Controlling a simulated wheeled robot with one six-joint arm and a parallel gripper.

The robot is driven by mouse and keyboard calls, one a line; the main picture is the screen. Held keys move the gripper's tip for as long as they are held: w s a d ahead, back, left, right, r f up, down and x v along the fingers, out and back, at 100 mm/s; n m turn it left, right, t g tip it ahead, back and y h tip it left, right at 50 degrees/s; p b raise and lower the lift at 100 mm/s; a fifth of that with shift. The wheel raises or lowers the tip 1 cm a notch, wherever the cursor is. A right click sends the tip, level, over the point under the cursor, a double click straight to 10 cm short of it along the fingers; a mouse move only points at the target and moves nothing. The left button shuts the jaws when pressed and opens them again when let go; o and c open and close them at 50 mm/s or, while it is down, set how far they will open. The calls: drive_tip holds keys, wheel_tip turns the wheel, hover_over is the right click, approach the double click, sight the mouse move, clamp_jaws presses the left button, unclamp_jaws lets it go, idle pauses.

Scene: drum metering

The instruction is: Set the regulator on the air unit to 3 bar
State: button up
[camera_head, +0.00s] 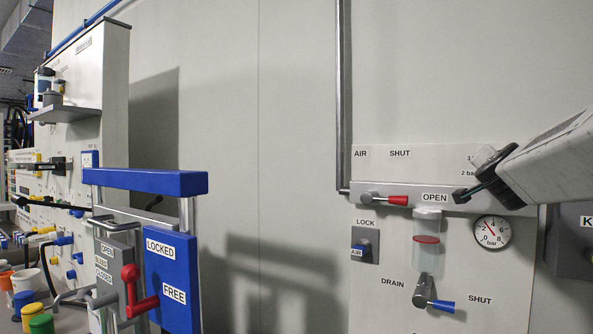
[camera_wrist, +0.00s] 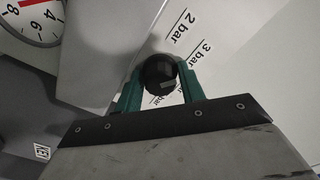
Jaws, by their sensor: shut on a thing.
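The air unit panel (camera_head: 395,270) stands at the right in the head view. The regulator knob is a dark round knob (camera_wrist: 158,73) in the wrist view, with a small grey mark low on its face. My gripper (camera_wrist: 158,82) has its teal fingers on both sides of the knob and is shut on it. Labels reading 2 bar (camera_wrist: 179,27) and 3 bar (camera_wrist: 201,54) are beside it; lower labels are partly hidden by knob and fingers. In the head view my gripper (camera_head: 464,194) covers most of the knob. The gauge (camera_head: 492,232) has a red needle pointing up-left, near 2.
A blue-handled frame (camera_head: 150,182) stands at left. Bare wall lies between.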

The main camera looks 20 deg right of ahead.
drive_tip(key=shift+f+m, duration=0.2)
drive_tip(key=shift+m, duration=0.3)
drive_tip(key=o, duration=0.8)
drive_tip(key=shift+a, duration=0.1)
